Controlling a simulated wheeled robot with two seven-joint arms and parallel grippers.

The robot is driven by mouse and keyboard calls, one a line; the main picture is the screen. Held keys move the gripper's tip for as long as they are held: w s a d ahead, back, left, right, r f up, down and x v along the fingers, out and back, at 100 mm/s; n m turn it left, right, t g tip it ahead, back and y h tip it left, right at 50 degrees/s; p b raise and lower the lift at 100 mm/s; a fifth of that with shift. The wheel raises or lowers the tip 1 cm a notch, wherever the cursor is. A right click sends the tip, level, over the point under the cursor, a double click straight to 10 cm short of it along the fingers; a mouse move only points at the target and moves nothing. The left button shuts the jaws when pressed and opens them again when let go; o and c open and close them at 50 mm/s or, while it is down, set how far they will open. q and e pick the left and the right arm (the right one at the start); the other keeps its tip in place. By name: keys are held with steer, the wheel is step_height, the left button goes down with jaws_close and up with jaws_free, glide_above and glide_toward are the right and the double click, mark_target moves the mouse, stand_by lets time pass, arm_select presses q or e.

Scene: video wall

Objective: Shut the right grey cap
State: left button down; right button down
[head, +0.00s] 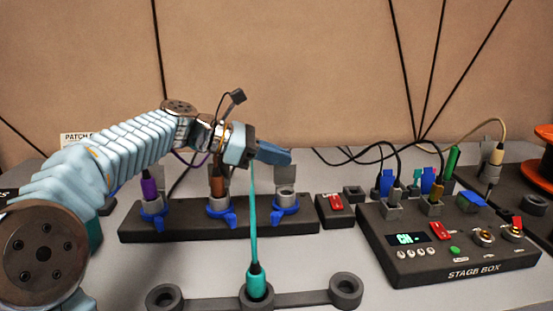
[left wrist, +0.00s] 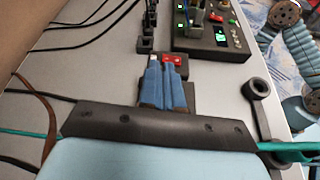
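The right grey cap (head: 285,173) stands upright, hinged open behind the right socket (head: 287,195) of the black patch bar (head: 185,232). That socket has a blue collar and its mouth looks empty. My left gripper (head: 290,157) is just above and in front of the cap, pointing right. Its blue fingers (left wrist: 163,62) look closed together with nothing between them. In the head view they overlap the cap's top, and I cannot tell whether they touch it. My right gripper is not in view.
A teal cable (head: 254,220) rises from a plug in the front holder (head: 305,299) and passes behind my left gripper. A red switch box (head: 336,209) stands right of the bar. The stage box (head: 450,240), with several plugs, is farther right.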

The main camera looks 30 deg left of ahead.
arm_select(q)
steer(key=shift+s+d+f+m+b, duration=0.1)
steer(key=shift+s+d+m+b, duration=0.1)
steer(key=shift+s+m+b, duration=0.1)
stand_by(0.4)
steer(key=c, duration=1.3)
jaws_free()
steer(key=shift+c, duration=0.2)
steer(key=p+v, duration=0.1)
steer(key=v, duration=1.3)
steer(key=shift+s+d, duration=0.2)
